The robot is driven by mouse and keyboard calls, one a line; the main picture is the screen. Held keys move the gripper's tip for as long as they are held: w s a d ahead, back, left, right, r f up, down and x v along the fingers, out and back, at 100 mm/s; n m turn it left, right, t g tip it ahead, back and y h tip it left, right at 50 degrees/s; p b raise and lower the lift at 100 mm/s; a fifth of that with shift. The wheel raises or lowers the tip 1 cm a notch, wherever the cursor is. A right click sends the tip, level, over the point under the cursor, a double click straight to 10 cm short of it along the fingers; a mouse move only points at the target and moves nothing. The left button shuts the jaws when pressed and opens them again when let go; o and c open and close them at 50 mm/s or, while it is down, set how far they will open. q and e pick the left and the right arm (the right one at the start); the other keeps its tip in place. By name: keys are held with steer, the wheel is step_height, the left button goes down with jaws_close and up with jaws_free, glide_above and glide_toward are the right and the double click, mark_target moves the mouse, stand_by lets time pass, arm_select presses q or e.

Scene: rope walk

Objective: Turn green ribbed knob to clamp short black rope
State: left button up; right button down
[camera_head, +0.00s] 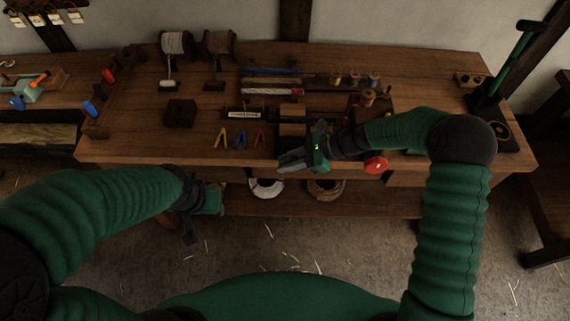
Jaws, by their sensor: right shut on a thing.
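My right gripper (290,161) reaches in from the right to the table's front edge, just in front of a dark wooden block fixture (292,128). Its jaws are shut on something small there. The green ribbed knob cannot be made out apart from the gripper; the hold's place at the fixture's front fits it. The short black rope cannot be picked out against the dark wood. My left gripper (192,222) hangs low, in front of the table and apart from the fixture. Its fingers are too dark to tell open from shut.
The wooden workbench (140,140) carries coloured clips (238,139), rope spools (173,45), a dark block (180,113) and a rack of small bobbins (354,79). A red round knob (375,165) sits at the front edge. Rope coils (266,188) lie on the shelf below.

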steer(key=shift+d+f, duration=0.2)
stand_by(0.3)
steer(key=c, duration=1.2)
jaws_free()
steer(key=shift+w, duration=0.1)
steer(key=shift+c, duration=0.2)
steer(key=shift+d+r, duration=0.1)
steer(key=v, duration=1.7)
steer(key=shift+d+f+b, duration=0.15)
steer(key=shift+f+b, duration=0.2)
